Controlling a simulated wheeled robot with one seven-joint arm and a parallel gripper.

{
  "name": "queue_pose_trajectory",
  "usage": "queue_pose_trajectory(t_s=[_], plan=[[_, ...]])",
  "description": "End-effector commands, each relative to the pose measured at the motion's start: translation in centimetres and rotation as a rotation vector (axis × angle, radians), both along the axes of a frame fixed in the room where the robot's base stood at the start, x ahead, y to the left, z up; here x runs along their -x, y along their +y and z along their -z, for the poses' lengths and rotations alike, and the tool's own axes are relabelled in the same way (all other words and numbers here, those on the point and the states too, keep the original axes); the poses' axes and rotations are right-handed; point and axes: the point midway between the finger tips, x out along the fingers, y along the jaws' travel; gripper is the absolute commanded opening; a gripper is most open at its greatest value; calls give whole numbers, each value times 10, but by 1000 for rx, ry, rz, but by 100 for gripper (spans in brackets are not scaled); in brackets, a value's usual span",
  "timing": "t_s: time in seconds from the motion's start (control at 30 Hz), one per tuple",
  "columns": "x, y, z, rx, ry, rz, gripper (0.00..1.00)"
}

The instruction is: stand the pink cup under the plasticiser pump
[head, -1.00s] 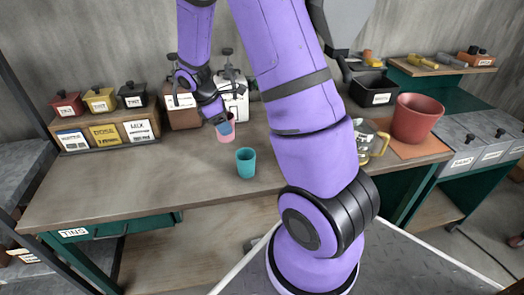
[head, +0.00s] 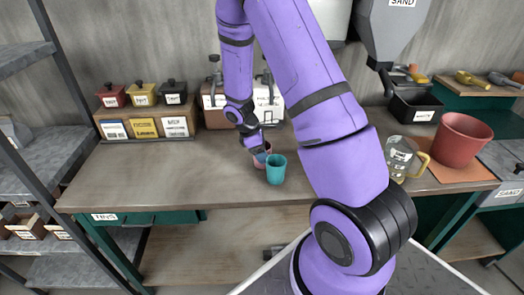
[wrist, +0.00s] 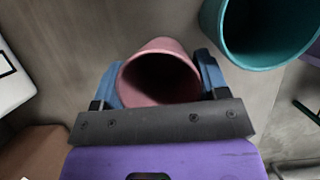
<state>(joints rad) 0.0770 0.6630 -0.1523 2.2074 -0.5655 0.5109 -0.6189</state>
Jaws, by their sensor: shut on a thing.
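The pink cup (head: 262,161) is on or just above the workbench, partly hidden behind my gripper and the teal cup. In the wrist view the pink cup (wrist: 159,76) sits between the two blue fingers, its open mouth facing the camera. My gripper (head: 261,151) is shut on it. Two pump containers stand behind at the wall: a brown one (head: 215,117) and a white one (head: 268,107), each with a dark pump head. Their labels are too small to read, so I cannot tell which is the plasticiser pump. The cup is in front of them, apart from both.
A teal cup (head: 276,171) stands close beside the pink cup, to the right. A glass jug (head: 398,158) and a red pot (head: 460,140) stand at the right. Lidded tins (head: 143,94) stand at the back left. The workbench (head: 165,180) is clear at the left.

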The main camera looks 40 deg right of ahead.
Motion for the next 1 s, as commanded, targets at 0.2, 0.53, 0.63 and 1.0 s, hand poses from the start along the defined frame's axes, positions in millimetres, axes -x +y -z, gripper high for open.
queue_pose_trajectory(t_s=[0.2, 0.53, 0.63, 1.0], plan=[[0, 0, 0, 0, -2, 1, 44], [0, 0, 2, 0, -2, 1, 78], [0, 0, 2, 0, -2, 1, 78], [-10, 11, -36, 0, -6, -1, 78]])
